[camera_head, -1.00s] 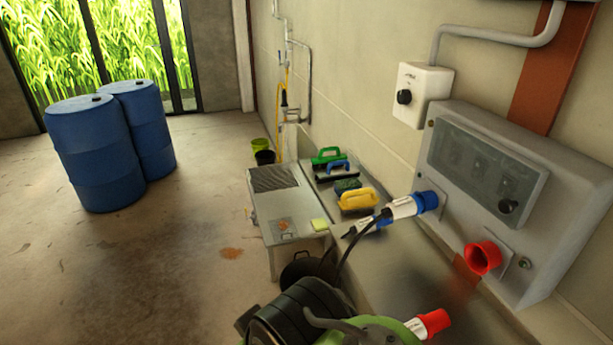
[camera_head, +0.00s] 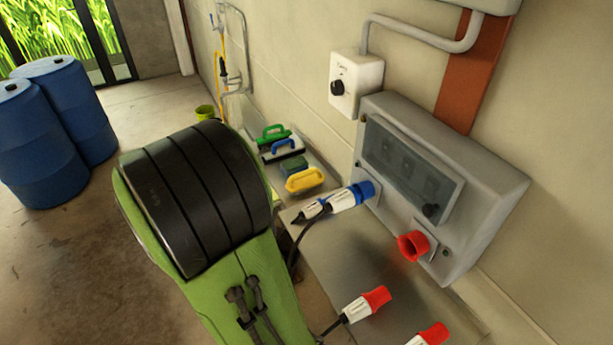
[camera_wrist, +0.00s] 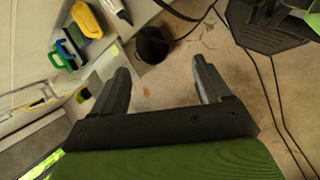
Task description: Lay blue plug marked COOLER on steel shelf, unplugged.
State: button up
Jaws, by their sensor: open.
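A white-bodied plug (camera_head: 343,201) sits in the blue socket (camera_head: 367,190) on the grey wall box. A second white and blue plug (camera_head: 311,210) lies beside it over the steel shelf (camera_head: 332,262). I cannot read any label, so I cannot tell which is marked COOLER. My gripper (camera_wrist: 161,66) is open and empty in the wrist view, over floor and a dark bucket. It does not show in the head view, where my green and black arm covers the left middle. A white plug-like end shows at the wrist view's top edge (camera_wrist: 118,10).
Red-ended plugs (camera_head: 366,304) lie on the shelf's near part, below the red socket (camera_head: 412,246). Brushes and a yellow sponge-like block (camera_head: 305,181) lie at its far end. A dark bucket (camera_wrist: 154,44) stands on the floor. Blue barrels (camera_head: 40,150) stand far left.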

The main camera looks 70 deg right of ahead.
aim_at(332, 200)
jog(key=s+d+r+n+g+h+p, duration=0.25)
jog(key=s+d+n+g+p, duration=0.3)
jog(key=s+d, duration=0.5)
jog(key=b+x, duration=0.1)
jog(key=x, duration=0.2)
jog(key=b+x, duration=0.2)
jog(key=x, duration=0.1)
jog(key=w+b+x, duration=0.1)
jog(key=b+x, duration=0.1)
jog(key=x, duration=0.2)
jog(key=shift+w+d+f, duration=0.1)
jog(key=shift+d+f, duration=0.05)
jog(key=shift+d, duration=0.15)
jog(key=shift+s+d+f, duration=0.3)
jog(key=shift+d, duration=0.1)
jog(key=c, duration=1.2)
